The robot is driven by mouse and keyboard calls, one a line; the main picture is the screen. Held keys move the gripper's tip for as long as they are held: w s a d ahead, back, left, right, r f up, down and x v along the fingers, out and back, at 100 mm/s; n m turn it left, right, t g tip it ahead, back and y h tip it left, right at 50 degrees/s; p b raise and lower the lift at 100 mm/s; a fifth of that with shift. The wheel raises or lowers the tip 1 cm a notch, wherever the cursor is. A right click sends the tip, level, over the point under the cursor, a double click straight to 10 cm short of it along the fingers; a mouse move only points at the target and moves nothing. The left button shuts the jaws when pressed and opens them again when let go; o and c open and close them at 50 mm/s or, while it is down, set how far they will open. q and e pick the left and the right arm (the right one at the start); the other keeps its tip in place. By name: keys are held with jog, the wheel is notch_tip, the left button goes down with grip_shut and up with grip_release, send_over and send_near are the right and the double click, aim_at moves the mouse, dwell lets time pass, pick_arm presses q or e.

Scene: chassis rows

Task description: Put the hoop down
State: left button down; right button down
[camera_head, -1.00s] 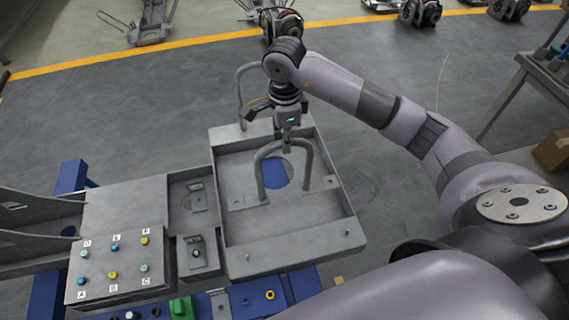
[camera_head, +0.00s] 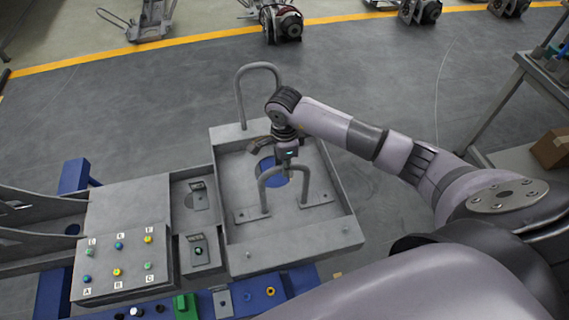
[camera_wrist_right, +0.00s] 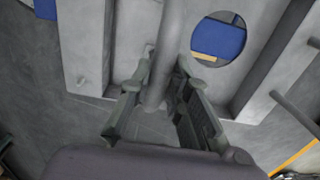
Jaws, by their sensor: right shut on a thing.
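The grey hoop (camera_head: 263,193), a bent tube with two legs, stands roughly upright over the grey chassis tray (camera_head: 290,255) in the head view. Its leg ends are at the brackets on the tray floor; I cannot tell whether they touch. My right gripper (camera_head: 287,166) is shut on the top of the hoop, coming from above and behind. In the right wrist view, the hoop's tube (camera_wrist_right: 170,45) runs between the two fingers of my right gripper (camera_wrist_right: 165,85). My left gripper is not in view.
A second grey bent tube (camera_head: 239,90) rises at the tray's back edge. A round hole (camera_head: 267,168) in the tray floor shows blue below. A button panel (camera_head: 122,268) lies at the left. A table with a cardboard box (camera_head: 551,148) stands at the right.

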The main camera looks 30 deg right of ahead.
jog(key=c, duration=1.9)
grip_release()
jog(key=shift+f, duration=0.15)
jog(key=shift+c, duration=0.2)
jog(key=o, duration=0.4)
jog(key=shift+r, duration=0.3)
notch_tip(320, 180, up, 12)
jog(key=b, duration=0.3)
jog(key=shift+f, duration=0.1)
